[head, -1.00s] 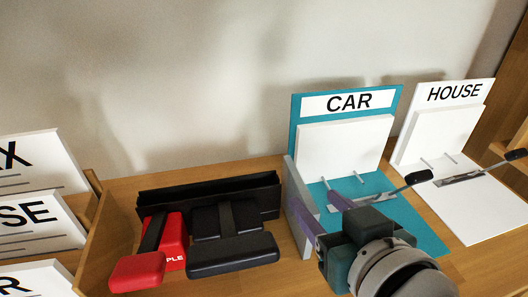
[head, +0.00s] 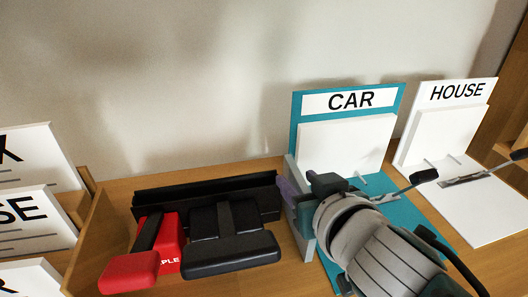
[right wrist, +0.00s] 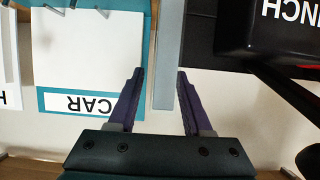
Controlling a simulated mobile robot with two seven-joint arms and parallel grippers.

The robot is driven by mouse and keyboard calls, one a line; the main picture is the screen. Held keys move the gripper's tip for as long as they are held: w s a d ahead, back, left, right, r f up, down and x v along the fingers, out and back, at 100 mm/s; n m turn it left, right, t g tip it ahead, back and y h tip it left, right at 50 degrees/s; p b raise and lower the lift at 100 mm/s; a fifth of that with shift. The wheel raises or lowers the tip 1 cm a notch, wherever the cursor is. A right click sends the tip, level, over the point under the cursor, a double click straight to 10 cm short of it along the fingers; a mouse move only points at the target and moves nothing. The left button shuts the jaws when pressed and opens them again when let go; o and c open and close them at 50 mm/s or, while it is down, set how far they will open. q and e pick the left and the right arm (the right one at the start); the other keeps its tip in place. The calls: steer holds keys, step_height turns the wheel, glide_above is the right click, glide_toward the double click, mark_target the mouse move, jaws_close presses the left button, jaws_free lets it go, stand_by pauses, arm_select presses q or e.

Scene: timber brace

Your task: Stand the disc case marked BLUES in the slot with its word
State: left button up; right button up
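No disc case and no slot marked BLUES shows in either view. My right gripper (head: 284,192) is at the left edge of the teal holder marked CAR (head: 396,100). In the right wrist view the right gripper (right wrist: 160,75) has its two purple fingers spread, with nothing held. A grey upright panel (right wrist: 164,50) lies between the fingers in the picture; I cannot tell how near it is. The CAR holder also shows upside down in that view (right wrist: 50,98). My left gripper is not in view.
A white holder marked HOUSE (head: 458,93) stands to the right. A red stapler-like tool (head: 130,272) and a black punch (head: 232,254) lie at the left beside a black rack (head: 205,187). White lettered cards (head: 30,220) stand at far left. The wall is behind.

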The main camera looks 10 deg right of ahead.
jaws_close()
stand_by(1.2)
